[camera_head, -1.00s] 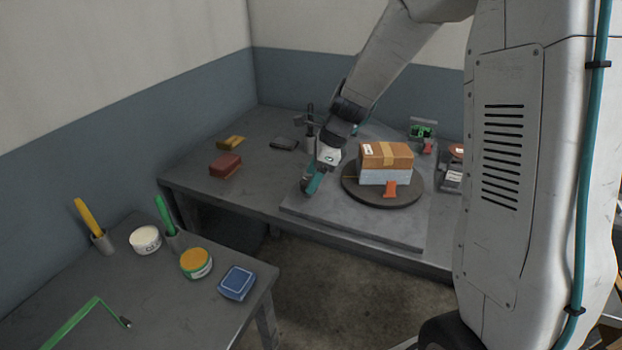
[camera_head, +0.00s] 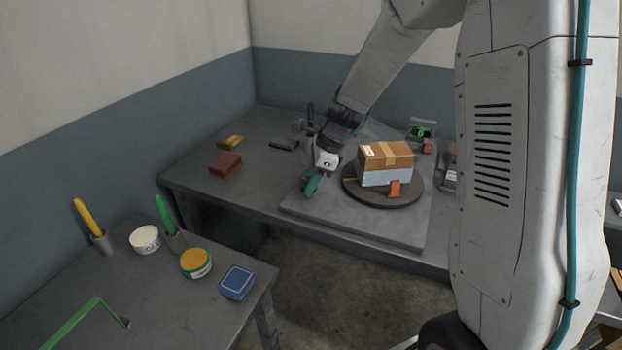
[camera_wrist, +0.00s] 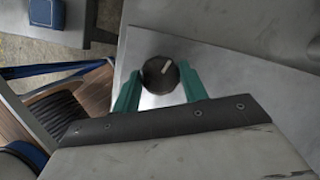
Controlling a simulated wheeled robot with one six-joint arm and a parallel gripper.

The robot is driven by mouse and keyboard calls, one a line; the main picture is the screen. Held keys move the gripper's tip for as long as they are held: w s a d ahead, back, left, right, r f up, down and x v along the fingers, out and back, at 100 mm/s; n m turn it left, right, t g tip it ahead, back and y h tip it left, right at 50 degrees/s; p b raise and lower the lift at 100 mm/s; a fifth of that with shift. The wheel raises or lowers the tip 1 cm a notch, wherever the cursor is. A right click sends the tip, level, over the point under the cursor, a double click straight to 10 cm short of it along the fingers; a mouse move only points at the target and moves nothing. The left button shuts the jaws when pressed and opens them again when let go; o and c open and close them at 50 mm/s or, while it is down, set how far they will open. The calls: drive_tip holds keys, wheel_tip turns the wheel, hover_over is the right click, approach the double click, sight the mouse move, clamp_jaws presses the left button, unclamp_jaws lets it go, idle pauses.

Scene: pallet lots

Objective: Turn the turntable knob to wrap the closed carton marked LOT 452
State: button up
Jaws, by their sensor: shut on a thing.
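A brown carton (camera_head: 386,155) with tan tape and a white label too small to read sits on the round dark turntable (camera_head: 407,196). Its top is closed, and pale wrap covers its lower sides. An orange tab (camera_head: 394,188) stands at the turntable's front. My gripper (camera_head: 309,186) is low at the left of the turntable's grey base plate (camera_head: 350,220). In the wrist view my gripper's teal fingers (camera_wrist: 160,74) are shut on the black knob (camera_wrist: 157,77), one on each side. The knob's white pointer line leans up and right. The knob is hidden in the head view.
A red block (camera_head: 225,165), a yellow block (camera_head: 231,142) and a dark flat item (camera_head: 284,144) lie left on the same bench. A green device (camera_head: 422,130) stands behind the turntable.

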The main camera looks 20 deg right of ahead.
drive_tip(key=n, duration=0.1)
drive_tip(key=n+g, duration=0.1)
drive_tip(key=n, duration=0.1)
drive_tip(key=n+g, duration=0.1)
drive_tip(key=n, duration=0.1)
drive_tip(key=shift+w, duration=0.25)
drive_tip(key=n+g, duration=0.1)
drive_tip(key=n, duration=0.2)
drive_tip(key=n+g, duration=0.1)
drive_tip(key=n, duration=0.2)
drive_tip(key=shift+w+a+n+h, duration=0.1)
drive_tip(key=shift+n+h, duration=0.2)
drive_tip(key=shift+n, duration=0.1)
drive_tip(key=n+g+h, duration=0.1)
drive_tip(key=n, duration=0.2)
drive_tip(key=n+g+h, duration=0.1)
drive_tip(key=n, duration=0.2)
drive_tip(key=shift+a, duration=0.15)
drive_tip(key=n+h, duration=0.2)
drive_tip(key=n, duration=0.4)
drive_tip(key=shift+a, duration=0.1)
drive_tip(key=shift+n+h, duration=0.3)
drive_tip(key=shift+n, duration=0.1)
drive_tip(key=o, duration=1)
drive_tip(key=shift+w+r, duration=0.1)
drive_tip(key=v, duration=0.7)
drive_tip(key=shift+r, duration=0.25)
